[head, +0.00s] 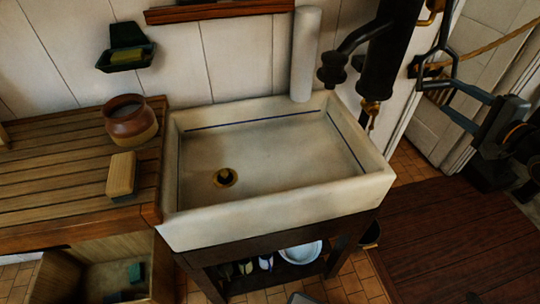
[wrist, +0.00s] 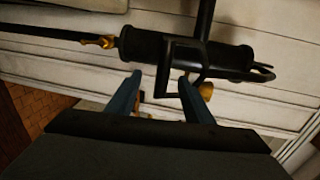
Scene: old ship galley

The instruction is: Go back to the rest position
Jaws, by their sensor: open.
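My gripper (wrist: 160,88) is open in the wrist view, its two blue-grey fingers apart with nothing held between them. In the head view my gripper (head: 462,112) is at the right edge, right of the pump (head: 385,50) and away from the sink.
A pale sink (head: 270,150) stands in the middle, empty. A white cylinder (head: 305,55) stands behind the sink. A dark wooden floor panel (head: 450,240) is clear at right.

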